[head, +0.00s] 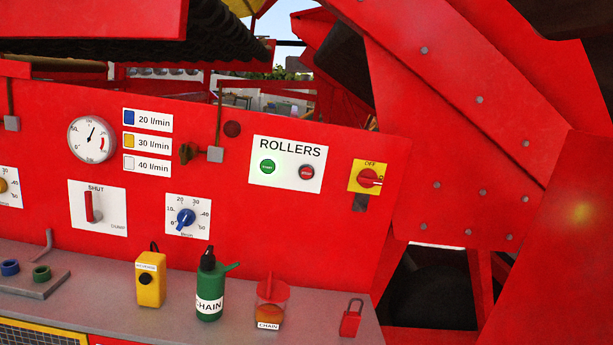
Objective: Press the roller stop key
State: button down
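The green key (268,166) is on the left. The red key (306,173) is on the right, with small white lettering too small to read for certain. Nothing covers either key. My gripper is not in view.
A yellow rotary switch marked OFF (368,177) sits right of the plate. A gauge (92,140) and blue dial (186,217) sit left.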

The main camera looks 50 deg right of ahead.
aim_at(305, 172)
jog(key=u, duration=1.65)
jog(key=i, duration=1)
jog(key=z, duration=2.8)
